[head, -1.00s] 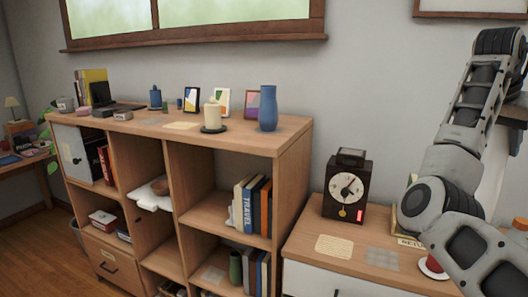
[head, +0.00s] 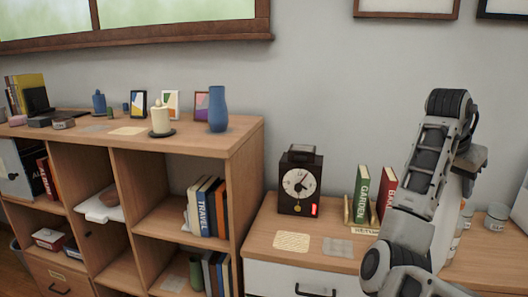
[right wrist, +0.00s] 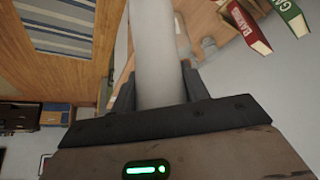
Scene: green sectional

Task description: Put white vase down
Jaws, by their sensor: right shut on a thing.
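The white vase (right wrist: 155,55) is a pale, smooth, upright-looking column between the fingers of my right gripper (right wrist: 158,92) in the right wrist view. The gripper is shut on it. In the head view my right arm rises at the right, and the dark right gripper (head: 474,158) is partly hidden behind it. A pale strip of the vase (head: 456,205) shows beside the arm there. The vase's base cannot be made out. My left gripper is not in view.
A low cabinet (head: 262,236) holds a dark clock (head: 299,183), two flat mats and upright books (head: 361,192). Small jars (head: 495,216) stand at the right. A taller shelf (head: 190,146) at left carries a blue vase (head: 218,109), a candle (head: 160,119) and picture frames.

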